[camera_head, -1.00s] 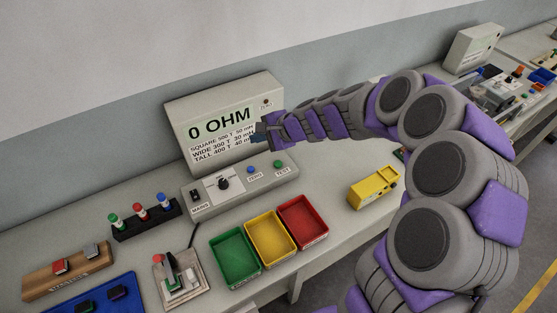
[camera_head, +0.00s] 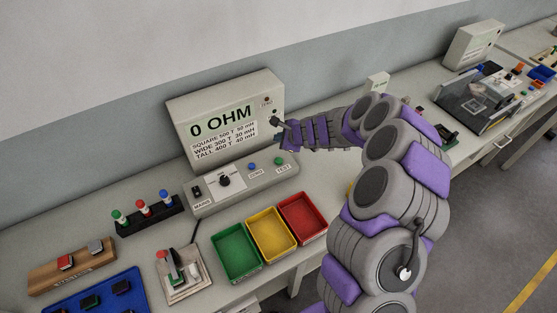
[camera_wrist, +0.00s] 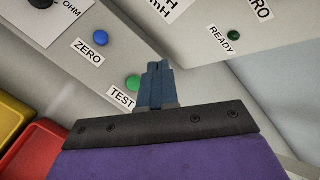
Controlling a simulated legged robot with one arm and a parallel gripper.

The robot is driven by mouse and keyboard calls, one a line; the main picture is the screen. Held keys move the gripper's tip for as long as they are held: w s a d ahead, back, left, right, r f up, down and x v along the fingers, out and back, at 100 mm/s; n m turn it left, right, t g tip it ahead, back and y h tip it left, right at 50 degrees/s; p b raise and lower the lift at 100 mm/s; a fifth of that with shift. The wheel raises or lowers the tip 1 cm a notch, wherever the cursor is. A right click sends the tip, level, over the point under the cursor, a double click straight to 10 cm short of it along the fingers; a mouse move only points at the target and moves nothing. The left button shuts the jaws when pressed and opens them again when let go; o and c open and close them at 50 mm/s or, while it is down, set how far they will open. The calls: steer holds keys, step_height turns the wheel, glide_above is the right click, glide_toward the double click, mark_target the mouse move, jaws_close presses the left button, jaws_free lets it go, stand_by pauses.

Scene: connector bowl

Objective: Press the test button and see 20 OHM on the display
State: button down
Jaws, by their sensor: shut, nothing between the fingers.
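The tester's display (camera_head: 222,121) reads 0 OHM in large letters. The green test button (camera_head: 278,160) sits at the right end of the sloped control panel, and in the wrist view the button (camera_wrist: 133,83) lies just above its TEST label. My gripper (camera_head: 281,138) is above and behind the button, in front of the tester's lower right corner. In the wrist view my blue fingers (camera_wrist: 158,66) are shut and empty, just right of the green button and overlapping its edge in the picture. I cannot tell any contact.
The blue ZERO button (camera_head: 252,166) is left of TEST. A black dial (camera_head: 223,180) and mains switch (camera_head: 197,191) are farther left. Green (camera_head: 235,251), yellow (camera_head: 271,235) and red (camera_head: 302,218) trays stand in front. The dark green READY lamp (camera_wrist: 235,33) is above.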

mark_target(280, 162)
steer(key=shift+f+b, duration=3.55)
steer(key=shift+f, duration=0.8)
steer(key=shift+f, duration=0.1)
steer(key=shift+f+b, duration=0.25)
steer(key=shift+b, duration=0.1)
steer(key=shift+s+f+b, duration=0.1)
steer(key=shift+f+b, duration=0.3)
steer(key=shift+f, duration=0.1)
steer(key=shift+r, duration=0.1)
steer(key=shift+r+p, duration=0.8)
steer(key=shift+r, duration=0.05)
step_height(280, 162, up, 5)
steer(key=p, duration=0.4)
